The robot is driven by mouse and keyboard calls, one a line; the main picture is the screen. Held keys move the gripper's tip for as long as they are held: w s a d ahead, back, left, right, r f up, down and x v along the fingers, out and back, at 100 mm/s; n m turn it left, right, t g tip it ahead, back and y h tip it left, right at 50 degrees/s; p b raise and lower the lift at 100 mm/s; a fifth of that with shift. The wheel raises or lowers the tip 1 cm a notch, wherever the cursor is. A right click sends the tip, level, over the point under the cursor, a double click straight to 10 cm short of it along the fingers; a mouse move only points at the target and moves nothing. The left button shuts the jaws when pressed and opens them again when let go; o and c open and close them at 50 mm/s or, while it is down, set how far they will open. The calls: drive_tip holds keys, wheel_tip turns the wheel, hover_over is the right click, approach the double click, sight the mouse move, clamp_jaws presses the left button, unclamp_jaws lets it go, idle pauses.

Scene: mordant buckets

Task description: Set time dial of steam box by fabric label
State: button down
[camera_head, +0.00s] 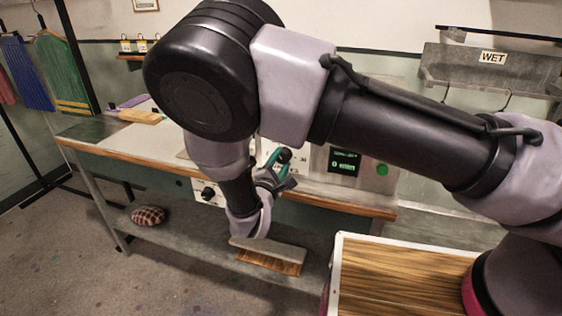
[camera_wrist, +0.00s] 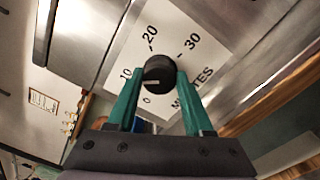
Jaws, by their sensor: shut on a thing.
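The black time dial (camera_wrist: 159,72) sits on a white scale plate (camera_wrist: 205,72) marked 0, 10, 20, 30 and MINUTES. In the wrist view its pale mark lies on the lower-left side, seemingly between 0 and 10. My gripper (camera_wrist: 160,80) is shut on the dial, one teal finger on each side. In the head view my gripper (camera_head: 281,162) is at the front of the steam box (camera_head: 365,178), left of its dark screen (camera_head: 344,161) and green button (camera_head: 382,170). The screen text is too small to read. I cannot make out the fabric label.
The workbench (camera_head: 135,150) carries the box; a lower shelf (camera_head: 190,233) holds a checkered bundle (camera_head: 148,215) and a brush-like wooden block (camera_head: 270,259). Another black knob (camera_head: 208,193) is at the bench front. A wood-topped cart (camera_head: 400,285) stands front right.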

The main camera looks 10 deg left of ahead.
drive_tip(key=shift+m, duration=0.3)
drive_tip(key=shift+c, duration=1.5)
unclamp_jaws()
drive_tip(key=s, duration=1.1)
drive_tip(key=shift+a+f, duration=0.2)
drive_tip(key=shift+a, duration=0.15)
